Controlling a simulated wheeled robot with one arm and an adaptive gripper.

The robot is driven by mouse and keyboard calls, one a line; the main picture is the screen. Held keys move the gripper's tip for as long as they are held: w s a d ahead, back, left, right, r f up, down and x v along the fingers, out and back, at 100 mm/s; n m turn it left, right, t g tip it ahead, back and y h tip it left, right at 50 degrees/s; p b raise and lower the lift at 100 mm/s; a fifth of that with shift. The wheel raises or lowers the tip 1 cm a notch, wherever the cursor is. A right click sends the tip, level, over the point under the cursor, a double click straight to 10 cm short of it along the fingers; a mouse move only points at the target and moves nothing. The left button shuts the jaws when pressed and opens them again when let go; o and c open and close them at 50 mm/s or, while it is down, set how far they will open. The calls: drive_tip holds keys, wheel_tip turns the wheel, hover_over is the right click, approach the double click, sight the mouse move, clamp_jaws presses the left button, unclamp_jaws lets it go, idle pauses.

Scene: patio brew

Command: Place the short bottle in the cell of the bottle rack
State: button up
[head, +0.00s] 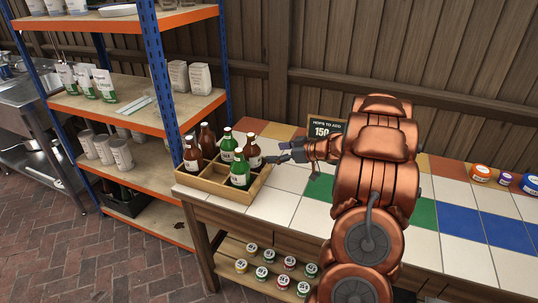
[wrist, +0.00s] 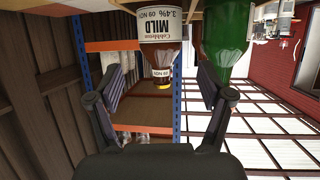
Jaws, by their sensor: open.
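The bottle rack (head: 207,186), a wooden tray with cells, stands at the left end of the tiled counter. Brown bottles and green bottles (head: 240,172) stand upright in it, and its front-left part shows empty space. A brown bottle (head: 253,153) with a pale label is at the rack's right side, nearest my gripper (head: 278,157). My gripper is open and empty, just right of that bottle. In the wrist view, upside down, the brown bottle (wrist: 163,27) labelled "MILD" lies ahead between the open fingers, with a green bottle (wrist: 226,35) to its right. I cannot tell which bottle is the short one.
A blue and orange shelf unit (head: 165,60) stands close left of the rack. A small "hops to add" sign (head: 322,128) is behind my arm. Several jars (head: 480,173) stand at the counter's right, and small tins (head: 268,256) below. Counter tiles before the rack are clear.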

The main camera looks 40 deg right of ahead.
drive_tip(key=shift+s+d+r, duration=0.2)
drive_tip(key=shift+s, duration=0.25)
drive_tip(key=w+d+r+m+h, duration=0.1)
drive_tip(key=w+r+m+h, duration=0.1)
drive_tip(key=w+r+h, duration=0.4)
drive_tip(key=s+a+r+m+g+h, duration=0.2)
drive_tip(key=s+r+m+h, duration=0.1)
drive_tip(key=s+r+h, duration=0.2)
drive_tip(key=s+a+f+g+y, duration=0.2)
drive_tip(key=s+a+g, duration=0.4)
drive_tip(key=s+a, duration=1)
drive_tip(key=s+a+f+g+y, duration=0.3)
drive_tip(key=s+a+f+g, duration=0.2)
drive_tip(key=s+a, duration=1.1)
drive_tip(key=s+g, duration=0.1)
drive_tip(key=s, duration=0.5)
drive_tip(key=shift+s+y, duration=0.3)
drive_tip(key=shift+s, duration=0.1)
drive_tip(key=shift+d, duration=0.1)
